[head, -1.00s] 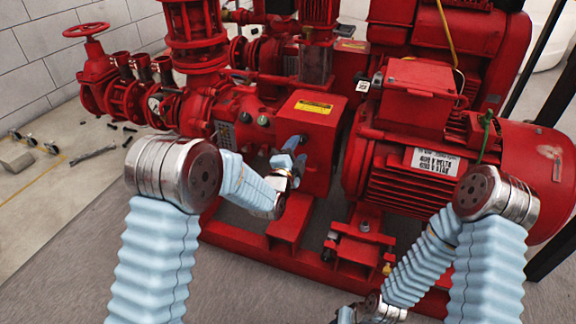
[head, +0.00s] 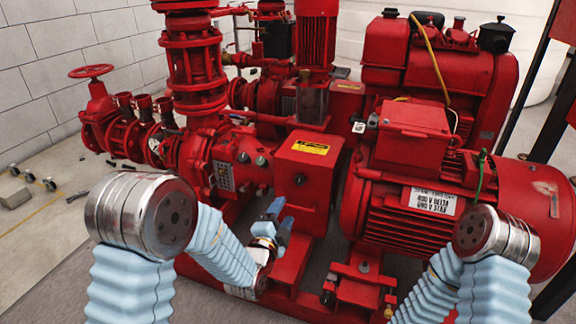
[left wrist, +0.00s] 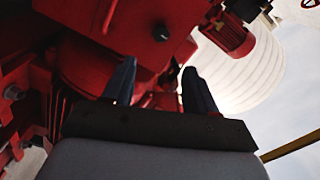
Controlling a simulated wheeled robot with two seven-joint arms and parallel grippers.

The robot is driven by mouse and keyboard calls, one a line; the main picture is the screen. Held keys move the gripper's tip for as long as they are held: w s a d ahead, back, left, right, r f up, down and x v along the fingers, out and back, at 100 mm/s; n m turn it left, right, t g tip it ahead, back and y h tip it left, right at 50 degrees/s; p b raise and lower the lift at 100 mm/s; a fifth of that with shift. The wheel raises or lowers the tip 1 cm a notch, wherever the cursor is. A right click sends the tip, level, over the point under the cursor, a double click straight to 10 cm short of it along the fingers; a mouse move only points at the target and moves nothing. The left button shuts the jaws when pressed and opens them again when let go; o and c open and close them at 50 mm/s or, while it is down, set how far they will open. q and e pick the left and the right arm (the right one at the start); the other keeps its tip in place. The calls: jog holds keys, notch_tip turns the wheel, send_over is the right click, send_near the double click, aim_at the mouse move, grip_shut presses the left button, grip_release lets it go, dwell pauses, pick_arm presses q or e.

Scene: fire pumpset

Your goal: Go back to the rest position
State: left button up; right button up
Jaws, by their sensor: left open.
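My left gripper (head: 277,219) is in front of the red pump housing (head: 308,165), its two blue fingers pointing up. In the left wrist view the fingers of the left gripper (left wrist: 160,85) stand well apart with nothing between them. Whether the fingers touch the housing is not clear, but a gap seems to show. My right arm comes in at the lower right, in front of the red motor (head: 420,225). Its gripper is outside the picture.
The red pumpset fills the middle, with a handwheel valve (head: 91,72) at left and an engine (head: 430,60) behind. A red base frame (head: 345,300) runs low in front. A dark post (head: 555,90) stands at right.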

pick_arm(q)
jog(key=s+a+f+n+g+y, duration=0.1)
jog(key=s+a+f+n+g, duration=0.35)
jog(key=f, duration=0.45)
jog(key=s+a+f+n+g+y, duration=0.1)
jog(key=s+f+n+g, duration=0.35)
jog(key=s+f, duration=0.35)
jog(key=s+a+f+n+g+y, duration=0.1)
jog(key=s+a+f+n+g, duration=0.3)
jog(key=f, duration=0.6)
jog(key=s+f+n+g+h, duration=0.1)
jog(key=s+f+n+g, duration=0.2)
jog(key=s+n, duration=0.5)
jog(key=s+r+m+p, duration=0.1)
jog(key=r+p, duration=0.6)
jog(key=s+d+r+m+p, duration=0.1)
jog(key=s+r+p, duration=0.1)
jog(key=r+p, duration=0.5)
jog(key=shift+s+d+r+h+p, duration=0.15)
jog(key=shift+s+d+h+p, duration=0.15)
jog(key=shift+p, duration=0.1)
